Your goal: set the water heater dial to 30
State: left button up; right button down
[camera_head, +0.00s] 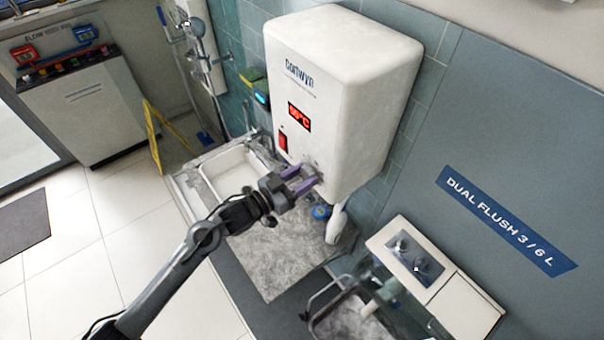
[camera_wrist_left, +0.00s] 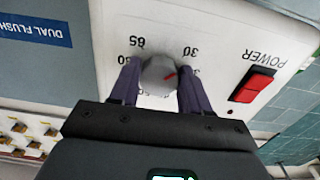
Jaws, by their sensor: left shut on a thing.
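The white water heater (camera_head: 340,90) hangs on the tiled wall, with a red display (camera_head: 299,117) whose digits I cannot read surely. In the left wrist view, upside down, its grey round dial (camera_wrist_left: 158,76) sits between the fingers of my left gripper (camera_head: 305,181), shut on it from both sides. The fingers hide part of the scale. A 65 label is at upper left. My right gripper is not in view.
A red power switch (camera_wrist_left: 252,84) is beside the dial on the heater's front. Below the heater are a blue-capped fitting (camera_head: 321,212) and a white basin (camera_head: 232,172). A white dual-flush unit (camera_head: 430,270) stands at the lower right.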

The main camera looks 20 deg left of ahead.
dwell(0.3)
pick_arm(q)
jog(key=o, duration=1)
jog(key=shift+o, duration=0.2)
jog(key=shift+s+a, duration=0.1)
jog(key=shift+s, duration=0.1)
jog(key=b+v, duration=0.2)
jog(key=v, duration=0.8)
jog(key=shift+s+b, duration=0.15)
jog(key=shift+b, duration=0.2)
jog(key=shift+a, duration=0.1)
